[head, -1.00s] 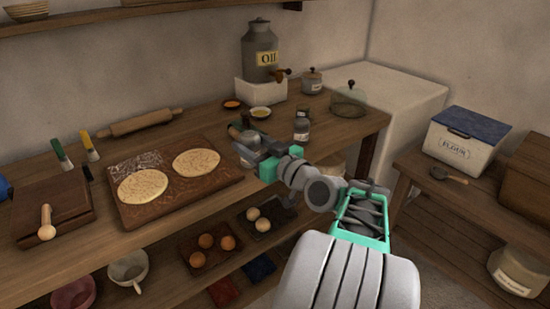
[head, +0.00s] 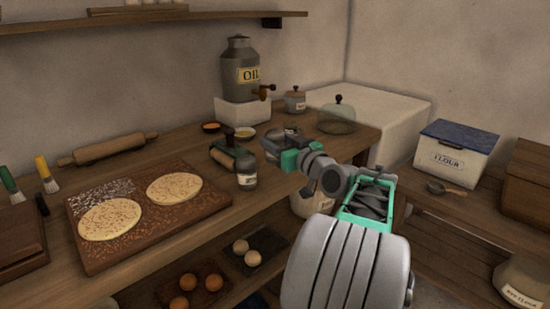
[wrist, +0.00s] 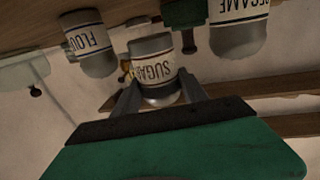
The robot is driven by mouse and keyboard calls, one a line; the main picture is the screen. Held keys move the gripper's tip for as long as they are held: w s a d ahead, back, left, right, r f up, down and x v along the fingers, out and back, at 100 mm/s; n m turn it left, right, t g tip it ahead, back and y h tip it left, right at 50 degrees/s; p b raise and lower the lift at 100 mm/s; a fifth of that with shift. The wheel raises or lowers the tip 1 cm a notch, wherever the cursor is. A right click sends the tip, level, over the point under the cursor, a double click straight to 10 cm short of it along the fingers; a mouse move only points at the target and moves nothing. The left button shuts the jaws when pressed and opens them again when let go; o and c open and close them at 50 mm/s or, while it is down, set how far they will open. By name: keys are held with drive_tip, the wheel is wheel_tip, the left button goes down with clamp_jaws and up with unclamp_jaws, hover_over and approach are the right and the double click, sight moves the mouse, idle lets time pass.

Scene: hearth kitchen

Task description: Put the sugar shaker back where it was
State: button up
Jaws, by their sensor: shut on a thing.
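The sugar shaker (wrist: 152,72) is between the fingers of my gripper (wrist: 157,95), its SUGAR label upside down in the wrist view. My gripper (head: 282,150) is shut on it over the right part of the worktop. In the head view the sugar shaker (head: 271,147) shows only partly, beside the green jaws. I cannot tell whether its base touches the wood. The sesame shaker (wrist: 237,28) and the flour shaker (wrist: 91,45) stand on either side of it in the wrist view. A labelled shaker (head: 247,174) stands left of my gripper in the head view.
Behind are small bowls (head: 245,133), the oil can (head: 240,72), a lidded jar (head: 295,101) and a glass dome (head: 337,118). A board with two flatbreads (head: 130,235) fills the left.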

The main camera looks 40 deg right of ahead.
drive_tip(key=shift+w+d+f, duration=0.15)
drive_tip(key=shift+w+f, duration=0.15)
drive_tip(key=shift+f, duration=0.1)
drive_tip(key=shift+w+d+f+b, duration=0.15)
drive_tip(key=shift+f+b, duration=0.15)
drive_tip(key=shift+f, duration=0.65)
drive_tip(key=shift+w+a+f+b, duration=0.15)
drive_tip(key=shift+f+b, duration=0.15)
drive_tip(key=shift+f, duration=0.6)
drive_tip(key=shift+d, duration=0.1)
drive_tip(key=shift+f, duration=0.2)
drive_tip(key=o, duration=1.5)
drive_tip(key=shift+c, duration=0.2)
drive_tip(key=shift+r, duration=0.1)
